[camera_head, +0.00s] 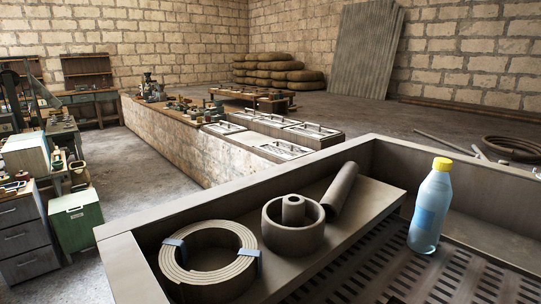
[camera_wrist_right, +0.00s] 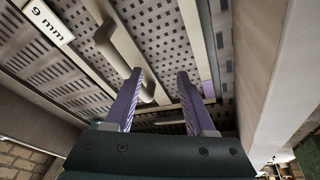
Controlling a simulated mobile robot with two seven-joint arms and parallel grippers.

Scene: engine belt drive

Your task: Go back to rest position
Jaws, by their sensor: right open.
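My right gripper (camera_wrist_right: 160,82) shows in the right wrist view with its two purple fingers apart and nothing between them. Beyond the fingers is a grey perforated panel (camera_wrist_right: 165,25) crossed by pale strips. A rounded beige bar (camera_wrist_right: 122,40) lies against the panel, near the left finger in the picture; whether they touch cannot be told. Neither gripper shows in the head view, and my left gripper is in no view.
In the head view, a tray (camera_head: 475,190) holds a coiled belt (camera_head: 208,274), a round hub (camera_head: 292,241), a tube (camera_head: 340,190) and an upright bottle (camera_head: 430,210). A long workbench (camera_head: 165,140) stands behind. A white label (camera_wrist_right: 48,20) reads "9 mm".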

